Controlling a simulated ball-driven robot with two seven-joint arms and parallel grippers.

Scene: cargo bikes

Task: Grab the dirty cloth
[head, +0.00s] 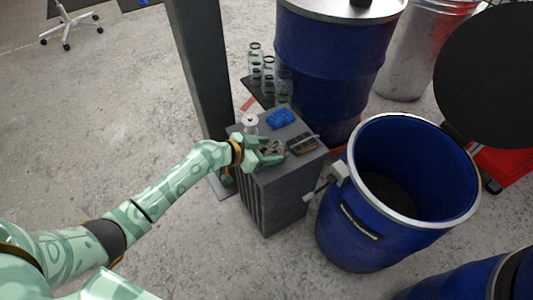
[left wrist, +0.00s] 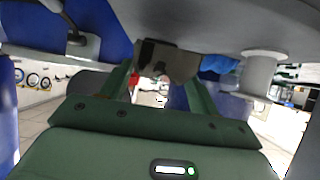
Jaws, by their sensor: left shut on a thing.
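The dirty cloth (head: 273,147) is a small grey-brown piece with dark stains, on top of the grey cabinet (head: 285,178). My left gripper (head: 268,155) reaches over the cabinet top and is shut on the cloth. In the left wrist view, the cloth (left wrist: 168,62) is between the fingers of my left gripper (left wrist: 165,82), close to the grey surface. The fingers hide part of the cloth in the head view. I cannot tell whether the cloth is lifted clear of the top. My right gripper is not in view.
On the cabinet top are a blue cloth (head: 282,117), a white spool-like thing (head: 250,122) and a dark tray (head: 302,143). Glass jars (head: 268,74) stand behind. An open blue drum (head: 345,225) is on the right, a closed one (head: 330,55) behind. A dark post (head: 200,65) rises at left.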

